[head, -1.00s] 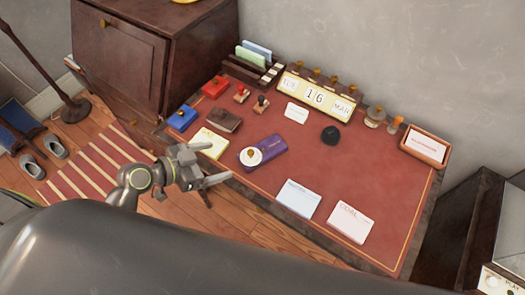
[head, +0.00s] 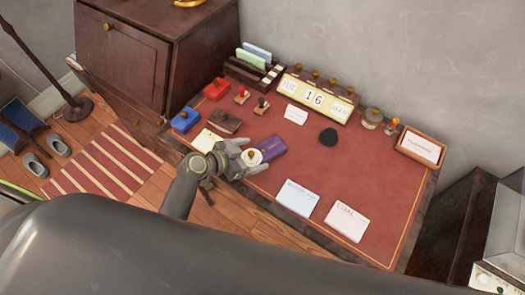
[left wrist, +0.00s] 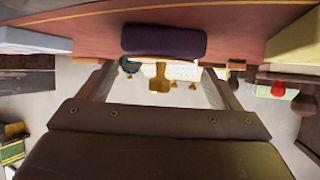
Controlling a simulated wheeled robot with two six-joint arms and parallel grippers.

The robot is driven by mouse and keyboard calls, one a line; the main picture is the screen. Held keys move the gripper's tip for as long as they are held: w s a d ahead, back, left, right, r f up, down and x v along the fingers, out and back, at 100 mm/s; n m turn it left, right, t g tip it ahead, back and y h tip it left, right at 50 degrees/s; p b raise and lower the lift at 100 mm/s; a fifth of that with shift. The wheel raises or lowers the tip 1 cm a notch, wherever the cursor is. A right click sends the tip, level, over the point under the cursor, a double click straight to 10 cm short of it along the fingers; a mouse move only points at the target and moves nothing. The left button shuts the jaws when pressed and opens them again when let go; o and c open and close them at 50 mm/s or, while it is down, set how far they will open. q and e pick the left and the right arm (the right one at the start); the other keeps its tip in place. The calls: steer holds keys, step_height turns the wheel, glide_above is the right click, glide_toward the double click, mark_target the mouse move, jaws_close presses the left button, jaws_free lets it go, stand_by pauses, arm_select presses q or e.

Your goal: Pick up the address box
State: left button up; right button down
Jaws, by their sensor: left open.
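No label I can read names the address box, so I cannot tell which item it is. A purple box (head: 271,147) lies on the red desk top, and it also shows in the left wrist view (left wrist: 163,40). A round white piece (head: 256,153) with a gold knob (left wrist: 158,78) is beside it at its left end. My left gripper (head: 254,158) is open and empty, its fingers on either side of the white piece in the head view. In the left wrist view the knob appears between the fingers; contact cannot be told. My right gripper is not in view.
Near the gripper lie a cream box (head: 208,141), a brown box (head: 225,122) and a blue box (head: 185,121). White pads (head: 297,198) and (head: 346,222) lie at the front. The desk's right middle is clear.

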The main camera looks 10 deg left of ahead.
mark_target(259, 154)
arm_select(q)
steer(key=shift+x, duration=1.7)
steer(key=c, duration=1.1)
steer(key=shift+r, duration=0.1)
steer(key=shift+c, duration=0.2)
